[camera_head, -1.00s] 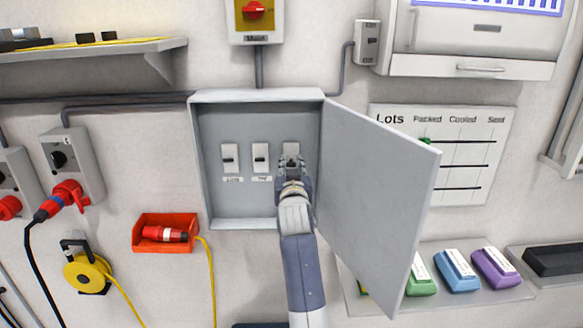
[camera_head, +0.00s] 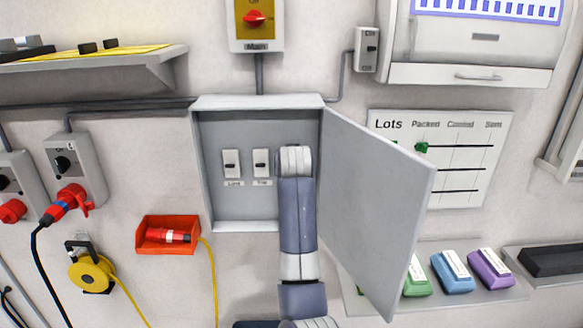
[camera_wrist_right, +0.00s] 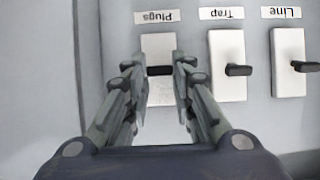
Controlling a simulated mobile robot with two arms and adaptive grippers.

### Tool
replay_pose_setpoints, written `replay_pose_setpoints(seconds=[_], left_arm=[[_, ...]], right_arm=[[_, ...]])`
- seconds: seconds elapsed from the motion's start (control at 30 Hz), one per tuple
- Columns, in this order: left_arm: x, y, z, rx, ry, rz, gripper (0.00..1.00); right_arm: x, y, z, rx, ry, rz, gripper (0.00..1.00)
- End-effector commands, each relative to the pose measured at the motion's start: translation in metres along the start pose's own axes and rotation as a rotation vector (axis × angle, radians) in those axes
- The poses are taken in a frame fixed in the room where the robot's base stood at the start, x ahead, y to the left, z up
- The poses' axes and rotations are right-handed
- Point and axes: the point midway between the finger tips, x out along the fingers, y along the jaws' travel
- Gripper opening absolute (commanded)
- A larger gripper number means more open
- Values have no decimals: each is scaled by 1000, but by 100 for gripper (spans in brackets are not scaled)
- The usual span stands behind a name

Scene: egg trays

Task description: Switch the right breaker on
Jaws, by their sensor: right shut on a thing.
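The open grey breaker box (camera_head: 318,98) holds three white breakers in a row. The right breaker, labelled Plugs, shows in the right wrist view (camera_wrist_right: 160,97), which is upside down. Its black lever (camera_wrist_right: 160,71) lies between the fingertips of my right gripper (camera_wrist_right: 158,75), which is shut on it. In the head view my right forearm and wrist hide this breaker and the fingers. The middle breaker (camera_head: 261,162), labelled Trap (camera_wrist_right: 228,80), and the left breaker (camera_head: 231,163), labelled Line (camera_wrist_right: 288,80), stand beside it, clear of the fingers. My left gripper is not in view.
The box door (camera_head: 375,205) stands open close to the right of my arm. A red-knobbed main switch (camera_head: 256,22) is above the box. A red bin (camera_head: 168,245) with a plug hangs at lower left. A shelf (camera_head: 445,297) with coloured blocks is at lower right.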

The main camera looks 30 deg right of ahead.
Motion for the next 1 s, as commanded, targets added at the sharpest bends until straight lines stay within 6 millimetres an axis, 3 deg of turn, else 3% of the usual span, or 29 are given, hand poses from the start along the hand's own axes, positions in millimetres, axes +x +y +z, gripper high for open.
replay_pose_setpoints(seconds=[0.4,0.93,0.97,1.0], left_arm=[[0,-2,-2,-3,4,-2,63],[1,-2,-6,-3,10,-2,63],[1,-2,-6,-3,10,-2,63],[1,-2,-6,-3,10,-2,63]], right_arm=[[2,0,0,-2,-202,1,0],[3,0,3,-3,-232,2,0],[3,0,3,-3,-232,2,30],[3,0,2,-3,-231,2,39]])
